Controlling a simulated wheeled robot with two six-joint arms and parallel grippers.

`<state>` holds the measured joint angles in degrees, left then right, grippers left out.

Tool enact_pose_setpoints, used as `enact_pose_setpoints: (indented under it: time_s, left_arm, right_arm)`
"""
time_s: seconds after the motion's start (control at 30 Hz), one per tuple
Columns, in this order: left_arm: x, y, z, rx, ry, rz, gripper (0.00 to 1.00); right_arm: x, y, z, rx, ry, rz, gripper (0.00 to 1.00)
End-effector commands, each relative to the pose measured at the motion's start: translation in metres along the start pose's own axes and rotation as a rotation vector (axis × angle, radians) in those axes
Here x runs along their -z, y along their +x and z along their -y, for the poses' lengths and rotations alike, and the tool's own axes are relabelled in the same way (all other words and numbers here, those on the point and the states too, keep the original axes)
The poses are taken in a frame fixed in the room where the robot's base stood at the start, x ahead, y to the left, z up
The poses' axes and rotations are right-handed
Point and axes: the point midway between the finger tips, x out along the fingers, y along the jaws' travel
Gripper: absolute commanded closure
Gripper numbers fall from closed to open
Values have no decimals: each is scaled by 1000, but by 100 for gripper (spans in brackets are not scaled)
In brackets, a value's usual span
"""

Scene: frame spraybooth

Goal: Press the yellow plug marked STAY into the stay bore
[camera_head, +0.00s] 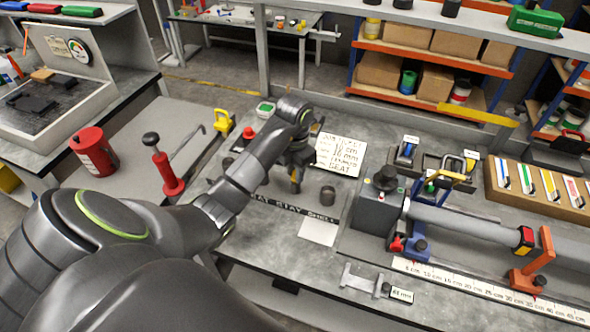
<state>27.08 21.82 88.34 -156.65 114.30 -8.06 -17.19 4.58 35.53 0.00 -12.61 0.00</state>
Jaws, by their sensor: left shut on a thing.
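My left gripper (297,168) reaches down over the bench, just behind a dark strip (288,207) with white lettering that seems to include STAY. It is shut on a small piece, mostly hidden by the fingers, which I take to be the yellow plug. Its marking cannot be read. A dark grey cylinder (328,195) stands just right of the gripper, by the strip. A grey tube (460,222) lies in a fixture to the right. I cannot make out the stay bore. My right gripper is not in view.
A handwritten card (340,155) lies behind the gripper. A dark grey block (377,212) stands at the tube's left end. An orange clamp (533,262) and a ruler (490,288) are at right. A white sheet (318,231) lies flat in front of the strip.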

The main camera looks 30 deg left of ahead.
Motion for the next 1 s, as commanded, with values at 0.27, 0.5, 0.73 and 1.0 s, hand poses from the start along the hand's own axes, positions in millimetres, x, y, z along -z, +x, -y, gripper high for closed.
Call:
enact_pose_setpoints:
  time_s: [0.27, 0.5, 0.73, 1.0]
  left_arm:
    - [0, 8, 0, 0, 0, 0, 98]
    - [0, 14, 0, 1, 0, -2, 98]
    - [0, 13, 0, 1, 0, -1, 53]
    - [0, 12, 0, 0, 0, 0, 51]
  right_arm:
    - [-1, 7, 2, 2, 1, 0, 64]
    - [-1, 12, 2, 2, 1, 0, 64]
    - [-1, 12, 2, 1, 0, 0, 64]
    - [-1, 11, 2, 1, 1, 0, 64]
